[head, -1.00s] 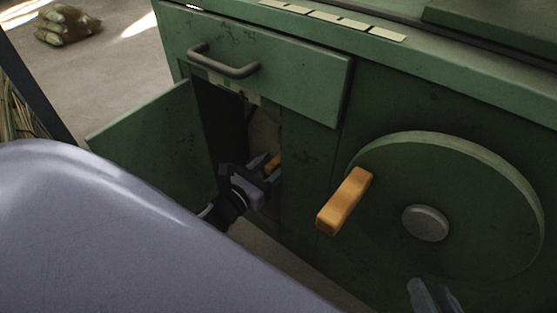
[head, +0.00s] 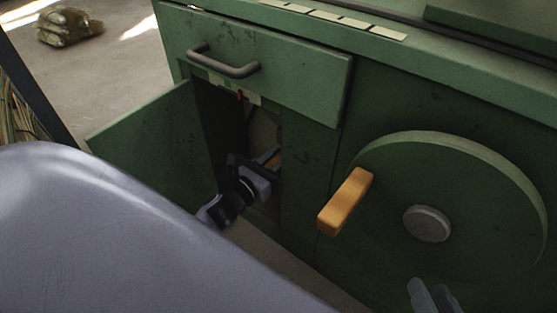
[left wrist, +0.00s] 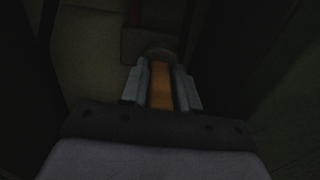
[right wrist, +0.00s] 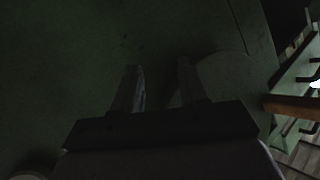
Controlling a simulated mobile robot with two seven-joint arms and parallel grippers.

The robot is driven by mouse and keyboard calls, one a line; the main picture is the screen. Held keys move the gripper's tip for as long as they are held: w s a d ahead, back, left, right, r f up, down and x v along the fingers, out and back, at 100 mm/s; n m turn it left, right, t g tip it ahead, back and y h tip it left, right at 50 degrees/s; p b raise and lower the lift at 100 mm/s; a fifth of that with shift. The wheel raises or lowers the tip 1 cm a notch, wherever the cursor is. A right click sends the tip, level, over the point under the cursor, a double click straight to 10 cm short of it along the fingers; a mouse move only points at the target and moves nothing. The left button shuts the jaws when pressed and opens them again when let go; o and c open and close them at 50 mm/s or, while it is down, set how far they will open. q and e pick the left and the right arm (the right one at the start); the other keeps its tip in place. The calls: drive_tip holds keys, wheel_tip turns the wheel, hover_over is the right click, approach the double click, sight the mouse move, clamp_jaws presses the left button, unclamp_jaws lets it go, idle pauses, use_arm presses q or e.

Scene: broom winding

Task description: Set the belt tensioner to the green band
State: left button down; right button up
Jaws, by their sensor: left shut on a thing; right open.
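My left gripper (head: 268,166) reaches into the open cabinet compartment under the drawer. It is shut on an orange handle (head: 276,160), probably the tensioner's. In the left wrist view the orange handle (left wrist: 160,86) lies between the two fingers (left wrist: 161,88). A small red pointer (head: 239,96) shows at the top of the opening, by a strip of pale and green patches (head: 216,79). Which patch it marks is too small to tell. My right gripper (head: 434,296) is low in front of the big wheel; its fingers (right wrist: 157,90) stand apart with nothing between them.
The green cabinet door (head: 150,130) stands open at the left. A round green wheel (head: 470,180) with an orange crank handle (head: 345,202) is on the right front. A drawer with a grey handle (head: 222,62) is above the opening. A bundle (head: 70,26) lies on the floor.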

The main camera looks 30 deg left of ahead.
use_arm(q)
drive_tip(key=shift+w+a, duration=0.15)
drive_tip(key=shift+a, duration=1.7)
use_arm(e)
drive_tip(key=shift+d, duration=0.1)
use_arm(q)
drive_tip(key=c, duration=0.9)
unclamp_jaws()
drive_tip(key=s, duration=0.4)
drive_tip(key=s+p, duration=0.1)
drive_tip(key=s, duration=0.2)
drive_tip(key=shift+s+a, duration=0.1)
drive_tip(key=shift+a, duration=0.15)
use_arm(e)
drive_tip(key=shift+s+d+f+h, duration=0.15)
drive_tip(key=shift+d+h, duration=0.1)
drive_tip(key=shift+h, duration=0.05)
